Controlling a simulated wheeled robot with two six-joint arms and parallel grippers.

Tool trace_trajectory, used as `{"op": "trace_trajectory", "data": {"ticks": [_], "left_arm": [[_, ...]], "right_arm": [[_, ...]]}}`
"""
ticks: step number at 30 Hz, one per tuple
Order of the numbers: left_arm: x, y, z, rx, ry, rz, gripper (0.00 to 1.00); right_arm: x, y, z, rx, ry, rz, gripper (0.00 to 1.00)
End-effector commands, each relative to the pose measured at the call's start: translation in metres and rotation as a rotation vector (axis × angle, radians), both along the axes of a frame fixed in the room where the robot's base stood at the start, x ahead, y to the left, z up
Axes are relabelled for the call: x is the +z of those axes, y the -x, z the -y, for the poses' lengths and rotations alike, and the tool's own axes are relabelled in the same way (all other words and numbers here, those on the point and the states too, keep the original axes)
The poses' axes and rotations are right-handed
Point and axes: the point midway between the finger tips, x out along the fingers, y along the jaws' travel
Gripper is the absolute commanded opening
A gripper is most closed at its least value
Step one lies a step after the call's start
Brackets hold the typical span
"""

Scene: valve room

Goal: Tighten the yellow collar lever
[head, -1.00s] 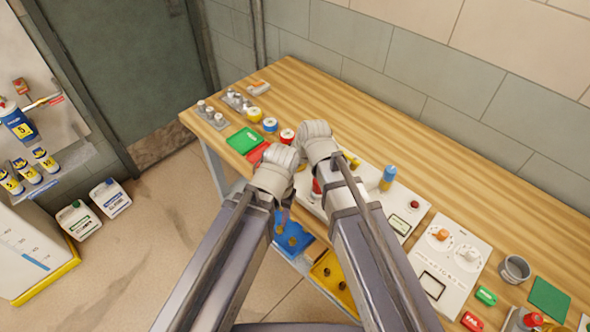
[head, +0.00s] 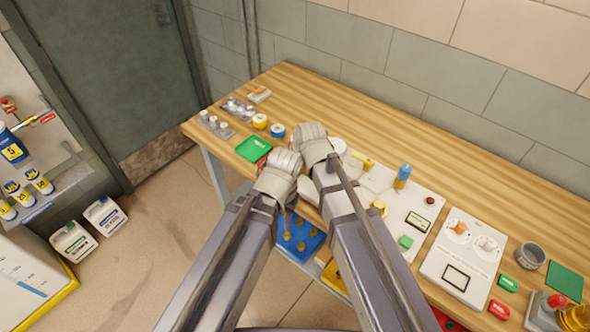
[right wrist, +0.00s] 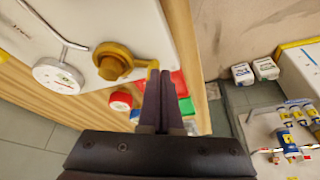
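The yellow collar (right wrist: 113,62) is a round knob on a white panel in the right wrist view, with a short lever pointing right. My right gripper (right wrist: 163,78) has its dark fingers together, with the tips at the lever's bright yellow end; they look close to or touching it, not around it. In the head view my right gripper (head: 312,145) is over the panel's left end (head: 428,190), and I cannot make out the collar, likely behind it. My left gripper (head: 280,172) is beside it, nearer the bench's front edge; its fingers are hidden.
A white gauge (right wrist: 58,76) with a bent rod stands beside the collar. A red-topped roll (right wrist: 120,102) and green mat (head: 254,148) lie close by. A blue-topped post (head: 402,175) stands on the panel. The rear bench strip (head: 420,130) is clear.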

Motion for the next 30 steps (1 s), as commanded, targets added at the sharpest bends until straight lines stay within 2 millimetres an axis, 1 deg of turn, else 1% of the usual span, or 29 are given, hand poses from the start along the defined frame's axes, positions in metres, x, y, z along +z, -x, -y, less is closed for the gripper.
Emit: {"op": "trace_trajectory", "data": {"ticks": [20, 26, 30], "left_arm": [[0.003, 0.0, 0.0, 0.0, 0.0, 0.0, 0.5], [0.016, 0.0, 0.0, 0.0, 0.0, 0.0, 0.5], [0.032, 0.0, 0.0, -0.001, 0.0, 0.0, 0.5]], "right_arm": [[0.003, 0.0, 0.0, 0.001, 0.0, 0.0, 0.0], [0.016, 0.004, 0.001, 0.0, 0.0, 0.0, 0.0], [0.032, 0.009, 0.004, 0.0, 0.0, 0.0, 0.0]]}}
